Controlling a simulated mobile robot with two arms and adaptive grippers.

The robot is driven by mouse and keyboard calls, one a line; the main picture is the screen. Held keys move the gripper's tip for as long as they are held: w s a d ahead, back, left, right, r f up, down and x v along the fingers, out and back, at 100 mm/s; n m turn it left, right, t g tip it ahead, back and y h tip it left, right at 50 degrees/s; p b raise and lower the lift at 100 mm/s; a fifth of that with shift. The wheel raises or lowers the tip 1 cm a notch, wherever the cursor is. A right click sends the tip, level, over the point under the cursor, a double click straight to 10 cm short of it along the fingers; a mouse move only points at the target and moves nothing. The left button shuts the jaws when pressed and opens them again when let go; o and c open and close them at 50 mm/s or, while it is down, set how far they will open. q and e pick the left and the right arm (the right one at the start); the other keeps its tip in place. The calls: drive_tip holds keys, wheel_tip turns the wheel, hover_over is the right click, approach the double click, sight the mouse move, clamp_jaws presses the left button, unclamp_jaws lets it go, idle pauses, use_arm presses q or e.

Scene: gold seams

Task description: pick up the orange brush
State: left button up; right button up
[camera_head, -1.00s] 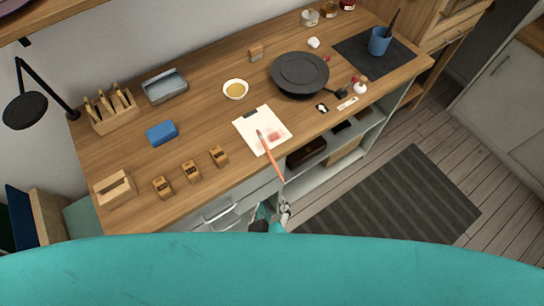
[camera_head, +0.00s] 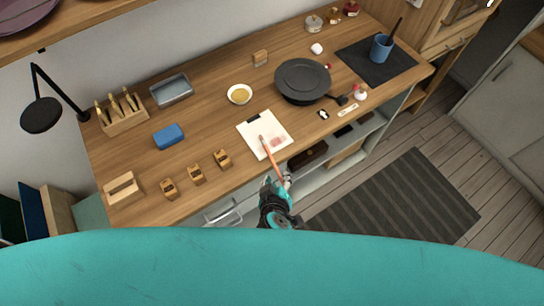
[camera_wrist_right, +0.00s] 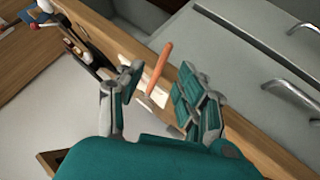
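The orange brush (camera_head: 270,157) lies on the white clipboard sheet (camera_head: 255,122), and its handle reaches out past the counter's front edge. In the right wrist view the orange brush (camera_wrist_right: 159,68) shows in the space between the two fingertips. My right gripper (camera_head: 277,181) is at the front edge, at the handle's near end. In the wrist view the right gripper (camera_wrist_right: 160,76) is open, its fingers apart on either side of the handle, with no clear contact visible. My left gripper is not in view.
Small wooden blocks (camera_head: 196,174) stand left of the clipboard. A bowl (camera_head: 239,94) and a black pan (camera_head: 303,80) sit behind it. The wooden counter's front edge, with drawers and open shelves (camera_head: 308,155) below, lies close to my right gripper.

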sight(272, 160)
drive_tip(key=shift+x, duration=1.2)
drive_tip(key=shift+w+a+f, duration=0.1)
drive_tip(key=shift+w+f, duration=0.1)
drive_tip(key=shift+s, duration=0.1)
drive_tip(key=shift+c, duration=0.6)
clamp_jaws()
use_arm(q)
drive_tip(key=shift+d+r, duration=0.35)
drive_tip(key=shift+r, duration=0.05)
use_arm(e)
drive_tip(key=shift+r, duration=0.15)
